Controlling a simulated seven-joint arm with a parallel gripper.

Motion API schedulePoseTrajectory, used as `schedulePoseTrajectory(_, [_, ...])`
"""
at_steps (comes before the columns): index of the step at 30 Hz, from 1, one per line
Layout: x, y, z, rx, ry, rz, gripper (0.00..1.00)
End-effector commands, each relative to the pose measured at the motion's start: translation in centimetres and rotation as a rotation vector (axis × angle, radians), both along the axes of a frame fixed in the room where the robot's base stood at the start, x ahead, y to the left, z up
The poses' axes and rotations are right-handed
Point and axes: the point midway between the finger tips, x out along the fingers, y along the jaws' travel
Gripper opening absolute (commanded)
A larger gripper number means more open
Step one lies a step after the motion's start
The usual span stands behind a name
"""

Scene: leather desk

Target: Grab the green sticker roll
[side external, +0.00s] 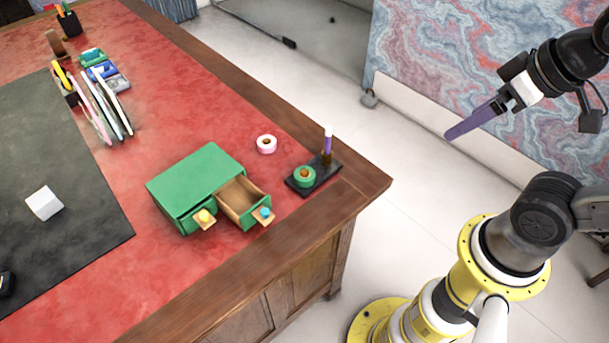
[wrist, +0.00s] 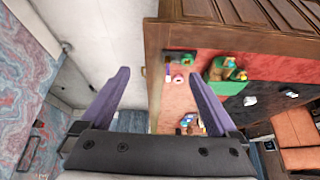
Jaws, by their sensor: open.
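The green sticker roll (side external: 305,176) sits on a small black tray (side external: 328,172) near the desk's right corner. My gripper (side external: 449,136) has purple fingers and is raised well to the right of the desk, over the floor, away from the roll. In the wrist view the fingers of my gripper (wrist: 166,83) are spread apart with nothing between them.
A green drawer box (side external: 197,178) with two pulled-out drawers stands left of the tray. A white cube (side external: 44,203) rests on the dark mat (side external: 70,240). The desk's wooden edge (side external: 355,190) borders the tray.

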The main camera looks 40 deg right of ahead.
Motion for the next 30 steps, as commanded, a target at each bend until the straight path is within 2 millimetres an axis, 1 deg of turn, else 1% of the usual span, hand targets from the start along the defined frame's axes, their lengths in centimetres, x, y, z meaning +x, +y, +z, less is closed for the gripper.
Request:
schedulePoseTrajectory(3, [0.1,0.0,0.3,0.057,-0.004,-0.106,0.95])
schedulePoseTrajectory(5, [0.6,0.0,1.3,0.101,-0.024,-0.185,0.95])
schedulePoseTrajectory(8, [2.2,0.1,3.0,0.187,-0.035,-0.333,0.95])
schedulePoseTrajectory(11, [4.7,0.4,4.4,0.271,-0.017,-0.479,0.95])
schedulePoseTrajectory(12, [6.0,0.6,4.9,0.304,-0.004,-0.539,0.95])
schedulePoseTrajectory(14, [8.2,1.0,5.4,0.352,0.021,-0.631,0.95])
schedulePoseTrajectory(15, [9.6,1.3,5.5,0.377,0.04,-0.687,0.95])
schedulePoseTrajectory(17, [11.9,1.9,5.4,0.412,0.071,-0.772,0.95])
schedulePoseTrajectory(18, [13.5,2.4,5.2,0.43,0.093,-0.825,0.95])
schedulePoseTrajectory(20, [15.8,3.2,4.5,0.45,0.128,-0.899,0.95])
schedulePoseTrajectory(21, [17.3,3.8,3.9,0.459,0.15,-0.944,0.95])
schedulePoseTrajectory(23, [19.5,4.7,2.7,0.465,0.184,-1.006,0.95])
schedulePoseTrajectory(24, [20.9,5.4,1.7,0.464,0.208,-1.042,0.95])
schedulePoseTrajectory(26, [22.8,6.5,0.0,0.458,0.241,-1.09,0.95])
schedulePoseTrajectory(27, [23.9,7.2,-1.3,0.447,0.265,-1.115,0.95])
schedulePoseTrajectory(29, [25.4,8.3,-3.3,0.427,0.297,-1.139,0.95])
schedulePoseTrajectory(30, [26.1,9.0,-4.8,0.409,0.318,-1.147,0.95])
